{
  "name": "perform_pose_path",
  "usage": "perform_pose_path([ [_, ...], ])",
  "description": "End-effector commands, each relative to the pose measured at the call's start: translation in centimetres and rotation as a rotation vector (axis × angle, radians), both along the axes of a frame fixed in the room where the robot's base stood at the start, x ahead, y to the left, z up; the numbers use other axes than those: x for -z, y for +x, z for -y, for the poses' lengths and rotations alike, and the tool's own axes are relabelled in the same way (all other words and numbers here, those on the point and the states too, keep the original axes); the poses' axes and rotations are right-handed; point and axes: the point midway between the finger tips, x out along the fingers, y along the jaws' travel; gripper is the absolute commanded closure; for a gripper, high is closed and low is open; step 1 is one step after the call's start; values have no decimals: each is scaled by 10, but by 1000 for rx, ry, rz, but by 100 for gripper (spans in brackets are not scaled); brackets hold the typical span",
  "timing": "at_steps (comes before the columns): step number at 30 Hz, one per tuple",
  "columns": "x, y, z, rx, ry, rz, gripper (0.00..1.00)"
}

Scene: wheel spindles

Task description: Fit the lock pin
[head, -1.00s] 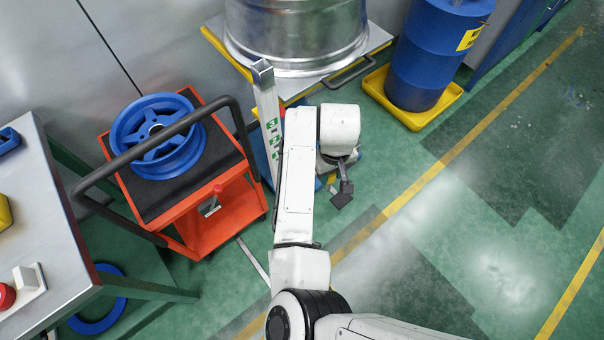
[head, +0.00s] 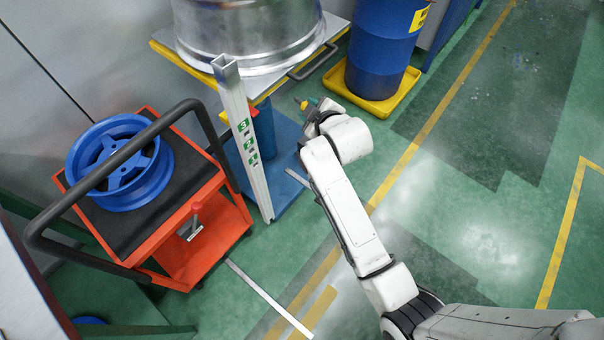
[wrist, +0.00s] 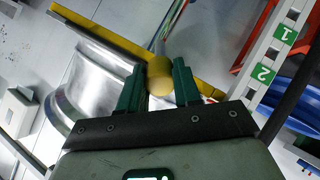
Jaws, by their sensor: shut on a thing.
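My gripper (wrist: 158,92) is shut on the lock pin, whose round yellow knob (wrist: 160,70) sits between the two dark green fingers in the wrist view. A thin grey shaft seems to run from the knob away from the gripper. In the head view my gripper (head: 316,112) is partly hidden by my wrist, with a yellow tip (head: 301,103) beyond it. The square metal post (head: 244,140) with green number plates stands upright left of my gripper, apart from it. In the wrist view the post (wrist: 277,57) shows plates 1 and 2 at the right.
A large silver wheel (head: 250,35) rests on the yellow-edged lift table (head: 185,55) behind the post. An orange cart (head: 205,250) with a blue wheel (head: 120,162) stands left. A blue drum (head: 378,50) stands in a yellow tray (head: 372,105). The floor right of my arm is clear.

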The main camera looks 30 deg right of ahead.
Motion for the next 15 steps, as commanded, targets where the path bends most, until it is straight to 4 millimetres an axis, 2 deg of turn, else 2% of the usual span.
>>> perform_pose_path([
  [3,7,-6,-11,-65,-16,72,98],
  [15,17,-22,-30,-178,-25,211,98],
])
